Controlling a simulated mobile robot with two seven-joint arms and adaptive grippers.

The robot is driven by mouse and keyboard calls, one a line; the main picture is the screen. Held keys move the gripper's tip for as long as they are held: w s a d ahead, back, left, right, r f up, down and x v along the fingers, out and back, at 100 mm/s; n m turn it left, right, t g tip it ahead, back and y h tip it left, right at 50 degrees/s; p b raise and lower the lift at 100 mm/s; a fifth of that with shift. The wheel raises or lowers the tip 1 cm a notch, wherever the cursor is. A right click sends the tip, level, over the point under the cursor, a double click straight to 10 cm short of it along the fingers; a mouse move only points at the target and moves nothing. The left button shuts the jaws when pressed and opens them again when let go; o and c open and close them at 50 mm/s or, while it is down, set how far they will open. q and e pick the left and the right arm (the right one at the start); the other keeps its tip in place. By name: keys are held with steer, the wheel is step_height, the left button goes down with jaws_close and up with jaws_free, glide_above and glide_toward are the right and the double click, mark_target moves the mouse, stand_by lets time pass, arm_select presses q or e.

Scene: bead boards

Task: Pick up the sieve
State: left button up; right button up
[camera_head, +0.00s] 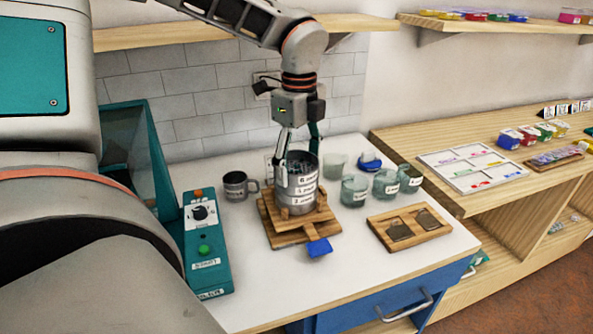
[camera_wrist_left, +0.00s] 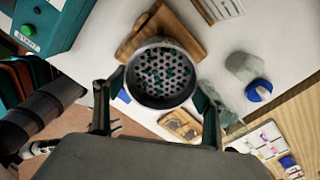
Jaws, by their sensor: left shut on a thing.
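The sieve (camera_head: 304,182) is a grey metal cylinder with pale number labels on its side. It stands upright over a wooden stand (camera_head: 273,226) on the white table; I cannot tell whether it rests on it or is slightly raised. In the left wrist view, the sieve (camera_wrist_left: 160,97) shows its perforated bottom with teal beads on it. My left gripper (camera_head: 300,168) comes down from above and is shut on the sieve, one finger at each side of the wall. Its fingers also flank the sieve in the left wrist view (camera_wrist_left: 160,101). My right gripper is not in view.
A metal mug (camera_head: 236,186) and a teal machine (camera_head: 206,243) stand left. Glass jars (camera_head: 354,191) are close on the right, with a wooden tray (camera_head: 410,228) in front of them. A blue piece (camera_head: 319,248) lies at the stand's front. Shelves (camera_head: 240,31) hang behind.

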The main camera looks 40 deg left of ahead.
mark_target(299, 173)
arm_select(q)
step_height(299, 173, up, 20)
steer(key=p, duration=0.1)
stand_by(0.5)
